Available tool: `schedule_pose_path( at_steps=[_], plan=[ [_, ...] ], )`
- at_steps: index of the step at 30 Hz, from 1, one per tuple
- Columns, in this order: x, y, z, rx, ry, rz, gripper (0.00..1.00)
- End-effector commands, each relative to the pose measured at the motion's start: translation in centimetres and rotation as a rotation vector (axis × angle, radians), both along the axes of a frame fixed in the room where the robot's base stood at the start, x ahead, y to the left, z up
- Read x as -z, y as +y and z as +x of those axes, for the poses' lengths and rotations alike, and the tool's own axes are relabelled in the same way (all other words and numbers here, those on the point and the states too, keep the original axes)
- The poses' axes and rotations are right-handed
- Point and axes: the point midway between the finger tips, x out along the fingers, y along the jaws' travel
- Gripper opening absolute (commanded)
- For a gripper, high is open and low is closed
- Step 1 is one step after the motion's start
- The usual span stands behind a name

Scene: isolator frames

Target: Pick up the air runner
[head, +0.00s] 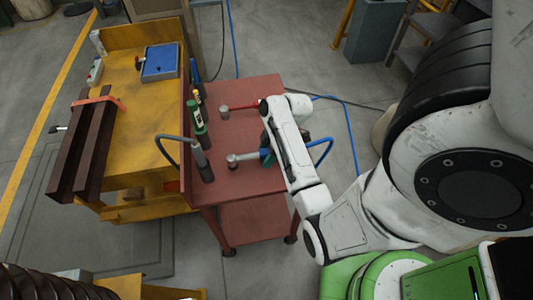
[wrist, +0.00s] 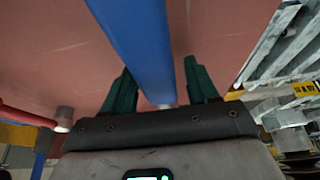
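A tool with a grey head and a blue handle (head: 240,158) lies on the red cart top; I take it to be the air runner, though no label shows. My arm covers its right end in the head view. In the wrist view the blue handle (wrist: 143,38) runs between the green fingers of my gripper (wrist: 163,85), with a small grey part beyond it. The fingers are apart, one on each side, and a gap shows at the right finger. In the head view my gripper is mostly hidden behind my forearm.
A red-handled tool (head: 240,108) lies behind on the red cart (head: 235,185). A green upright tool (head: 197,122) and a dark upright tool (head: 202,165) with a looped hose stand along the left edge. A yellow bench (head: 130,110) with a blue box (head: 160,62) adjoins left.

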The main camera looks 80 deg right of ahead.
Motion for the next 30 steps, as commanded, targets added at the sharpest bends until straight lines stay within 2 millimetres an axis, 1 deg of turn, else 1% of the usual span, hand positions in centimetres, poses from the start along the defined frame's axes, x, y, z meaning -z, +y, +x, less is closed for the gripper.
schedule_pose_path(
  at_steps=[1, 2, 15, 18, 30],
  plan=[
    [-0.01, 0.0, 0.0, 0.0, 0.0, 0.0, 0.53],
    [-0.02, -0.01, 0.0, 0.0, 0.0, 0.0, 0.5],
    [-0.03, 0.0, -0.01, 0.0, 0.0, 0.0, 0.08],
    [-0.03, 0.0, -0.01, 0.0, 0.0, 0.0, 0.0],
    [-0.39, -0.09, 0.07, 0.0, -0.003, -0.002, 0.0]
  ],
)
